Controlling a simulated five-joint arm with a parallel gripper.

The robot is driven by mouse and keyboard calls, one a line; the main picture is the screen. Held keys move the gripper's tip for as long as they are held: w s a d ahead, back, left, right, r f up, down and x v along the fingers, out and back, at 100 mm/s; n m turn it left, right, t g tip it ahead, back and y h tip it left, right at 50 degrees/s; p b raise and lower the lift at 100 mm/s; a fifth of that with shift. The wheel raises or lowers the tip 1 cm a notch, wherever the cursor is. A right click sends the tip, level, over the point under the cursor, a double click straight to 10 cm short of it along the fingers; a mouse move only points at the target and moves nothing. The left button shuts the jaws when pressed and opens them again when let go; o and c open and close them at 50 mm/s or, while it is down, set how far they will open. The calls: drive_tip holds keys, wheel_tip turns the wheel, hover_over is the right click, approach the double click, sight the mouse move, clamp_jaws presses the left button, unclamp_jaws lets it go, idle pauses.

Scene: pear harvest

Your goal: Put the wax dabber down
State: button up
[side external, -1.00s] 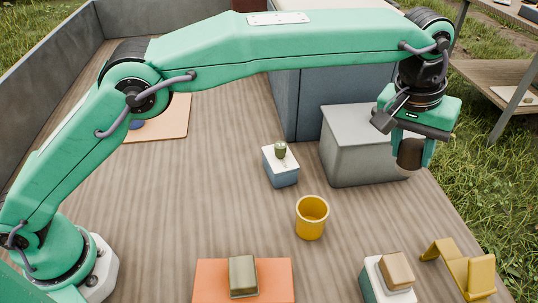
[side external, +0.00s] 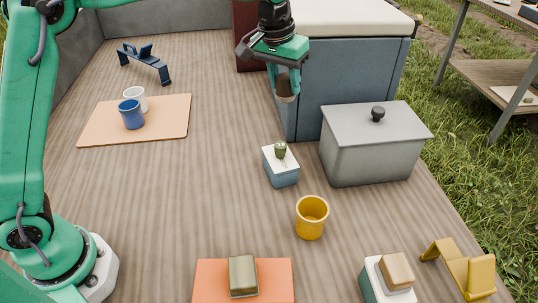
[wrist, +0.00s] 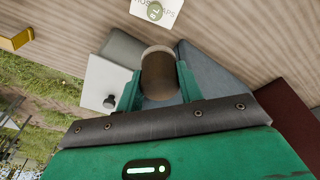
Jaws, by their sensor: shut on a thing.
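My gripper (side external: 287,80) is shut on a stubby brown, round-sided piece with a pale end, which I take to be the wax dabber (side external: 287,91). It hangs below the fingers in the air, in front of the blue-grey cabinet (side external: 345,85) in the side view. In the wrist view the dabber (wrist: 158,76) sits between the two green fingers of my gripper (wrist: 158,88), its pale rim away from the palm. The fingers cover its sides.
A grey lidded box (side external: 366,155) with a dark knob stands right. A small white-topped blue box (side external: 281,172) and a yellow cup (side external: 311,217) stand mid-table. Two mugs stand on a tan board (side external: 170,118); a dark blue cradle (side external: 146,63) is behind. An orange mat (side external: 210,280) lies in front.

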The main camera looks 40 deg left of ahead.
drive_tip(key=s+a, duration=0.1)
drive_tip(key=a, duration=0.4)
drive_tip(key=x, duration=0.3)
drive_tip(key=s+x, duration=0.1)
drive_tip(key=x, duration=0.3)
drive_tip(key=s+x, duration=0.1)
drive_tip(key=x, duration=0.3)
drive_tip(key=shift+s+a+f, duration=0.2)
drive_tip(key=shift+s+f, duration=0.05)
drive_tip(key=shift+f, duration=0.15)
drive_tip(key=shift+y, duration=0.3)
drive_tip(key=w+a+f, duration=0.2)
drive_tip(key=a, duration=0.1)
drive_tip(key=w+a+f, duration=0.2)
drive_tip(key=a, duration=0.1)
drive_tip(key=w+a+f, duration=0.2)
drive_tip(key=a+f, duration=0.1)
drive_tip(key=a, duration=0.1)
drive_tip(key=shift+s+x, duration=0.2)
drive_tip(key=shift+x, duration=0.75)
drive_tip(key=shift+s+x, duration=0.2)
drive_tip(key=shift+x, duration=0.75)
drive_tip(key=shift+f, duration=0.2)
drive_tip(key=o, duration=1)
drive_tip(key=shift+r, duration=0.1)
